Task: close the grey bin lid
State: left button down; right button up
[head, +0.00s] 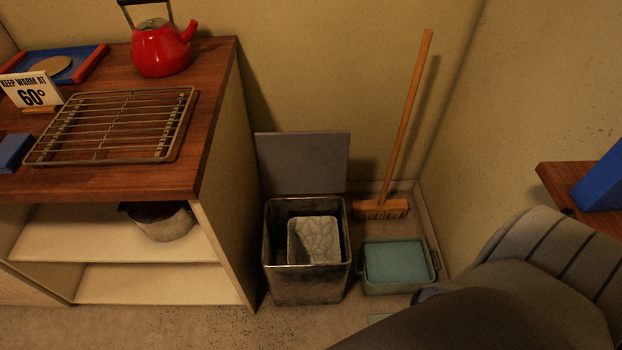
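The grey bin (306,282) stands on the floor beside the right end of the wooden counter. Its flat grey lid (303,160) is open and stands upright at the bin's back edge, near the wall. Inside the bin is a lighter grey, box-like thing (319,240) with a crackled surface. One of my arms covers the lower right of the head view. Its gripper cannot be made out, and my other gripper does not show.
The counter (216,105) bears a wire rack (120,125) and a red kettle (161,50). A broom (405,130) leans in the corner. A green tub (398,288) with a blue top stands right of the bin. A wooden surface (556,180) with a blue object juts in at right.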

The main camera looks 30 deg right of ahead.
aim_at(312, 162)
jog(key=i+z, duration=0.1)
jog(key=z, duration=0.6)
jog(key=i+z, duration=0.15)
jog(key=z, duration=0.2)
